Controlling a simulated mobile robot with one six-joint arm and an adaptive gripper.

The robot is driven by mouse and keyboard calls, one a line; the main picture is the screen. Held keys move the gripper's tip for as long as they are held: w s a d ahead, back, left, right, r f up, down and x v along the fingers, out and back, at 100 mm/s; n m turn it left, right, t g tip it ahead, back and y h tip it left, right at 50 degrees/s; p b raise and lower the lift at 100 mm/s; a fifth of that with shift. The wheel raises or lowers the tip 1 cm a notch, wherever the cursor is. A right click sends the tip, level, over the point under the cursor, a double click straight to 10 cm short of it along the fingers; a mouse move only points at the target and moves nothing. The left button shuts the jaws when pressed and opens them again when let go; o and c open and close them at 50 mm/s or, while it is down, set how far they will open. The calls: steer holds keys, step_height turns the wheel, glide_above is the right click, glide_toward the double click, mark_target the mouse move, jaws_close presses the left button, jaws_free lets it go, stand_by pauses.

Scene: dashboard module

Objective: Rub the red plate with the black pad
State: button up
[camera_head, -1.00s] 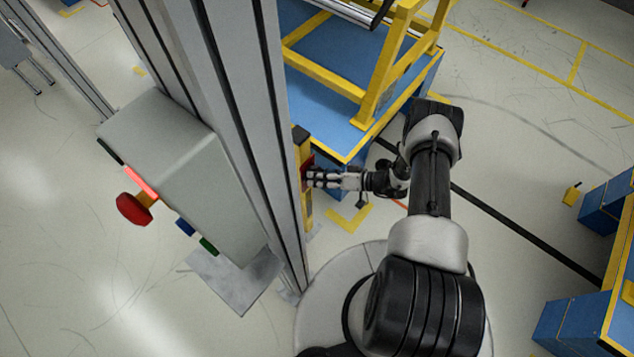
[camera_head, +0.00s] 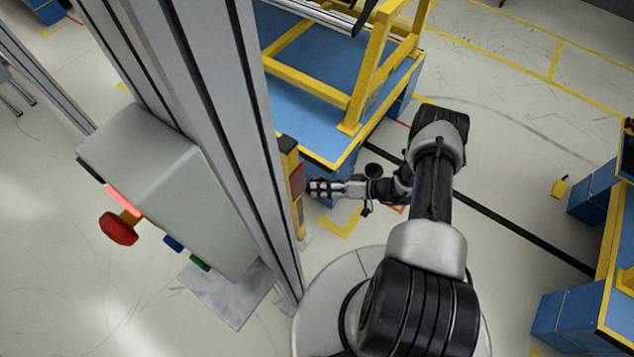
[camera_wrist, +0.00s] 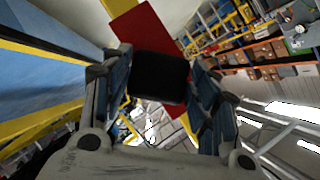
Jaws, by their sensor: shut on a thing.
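The red plate (camera_head: 297,180) is fixed on the side of a yellow post beside the tall grey column. In the wrist view the red plate (camera_wrist: 148,35) is tilted and shows above and just below the black pad (camera_wrist: 160,78). My gripper (camera_head: 312,188) is at the right side of the plate, pointing left. In the wrist view the fingers of my gripper (camera_wrist: 158,85) are on either side of the black pad and hold it in front of the plate. The pad covers the plate's middle. I cannot tell whether pad and plate touch.
A grey box with a red mushroom button (camera_head: 119,228) is mounted on the left of the grey column (camera_head: 215,130). A blue and yellow stand (camera_head: 310,105) is behind my gripper. Blue and yellow benches (camera_head: 590,300) stand at the right. The floor between is mostly clear.

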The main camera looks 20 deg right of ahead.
steer(key=shift+s+d, duration=0.55)
steer(key=shift+s, duration=0.3)
steer(key=shift+s+d, duration=0.9)
steer(key=shift+s, duration=0.3)
